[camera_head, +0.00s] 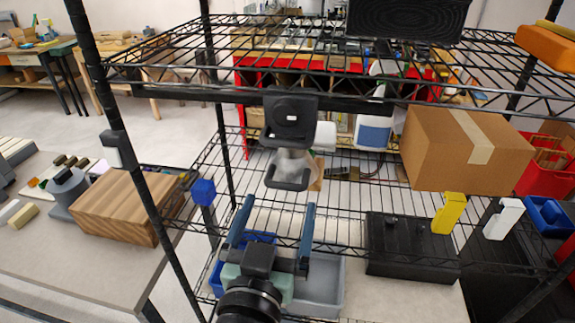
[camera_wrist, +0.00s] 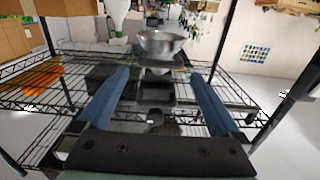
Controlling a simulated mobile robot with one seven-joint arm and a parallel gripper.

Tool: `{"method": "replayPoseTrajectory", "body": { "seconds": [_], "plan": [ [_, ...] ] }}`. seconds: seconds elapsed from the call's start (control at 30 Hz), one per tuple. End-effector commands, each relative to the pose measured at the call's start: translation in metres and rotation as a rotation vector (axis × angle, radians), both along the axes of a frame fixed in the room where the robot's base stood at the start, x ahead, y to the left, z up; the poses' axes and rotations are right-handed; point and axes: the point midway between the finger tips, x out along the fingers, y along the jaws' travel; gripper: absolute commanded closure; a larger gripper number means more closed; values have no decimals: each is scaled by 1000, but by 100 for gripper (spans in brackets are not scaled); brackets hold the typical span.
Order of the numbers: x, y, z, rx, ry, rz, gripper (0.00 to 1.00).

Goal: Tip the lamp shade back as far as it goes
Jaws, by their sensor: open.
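The lamp hangs below the front edge of the upper wire shelf. Its black square mount (camera_head: 290,118) is at the shelf edge, and a shiny grey shade (camera_head: 293,164) hangs beneath it. A dark loop-shaped part (camera_head: 287,182) is at the shade's lower front. In the wrist view a shiny metal bowl shape (camera_wrist: 162,42), seemingly the shade, lies just beyond the fingertips, near dark parts (camera_wrist: 156,92). My gripper (camera_head: 279,206) is open, its two blue fingers pointing up toward the lamp from below. It also shows in the wrist view (camera_wrist: 160,76). Nothing is between the fingers; I see no contact.
A cardboard box (camera_head: 468,148) and a white-and-blue container (camera_head: 374,130) stand behind right. A black case (camera_head: 412,246), a yellow piece (camera_head: 449,212) and a white piece (camera_head: 503,218) are at lower right. A grey bin (camera_head: 318,284) lies below. Black shelf posts (camera_head: 118,150) flank the space.

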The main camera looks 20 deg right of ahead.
Motion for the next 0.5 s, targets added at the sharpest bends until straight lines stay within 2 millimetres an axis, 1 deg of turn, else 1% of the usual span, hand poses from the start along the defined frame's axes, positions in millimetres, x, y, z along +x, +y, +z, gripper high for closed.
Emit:
{"method": "replayPoseTrajectory", "body": {
  "seconds": [0.03,0.07,0.3,0.5],
  "plan": [
    [9,-6,5,1,0,-2,0],
    [14,-10,6,1,-1,-2,0],
    [50,-34,4,2,0,-1,0],
    [69,-47,3,2,-1,0,0]
  ]
}}
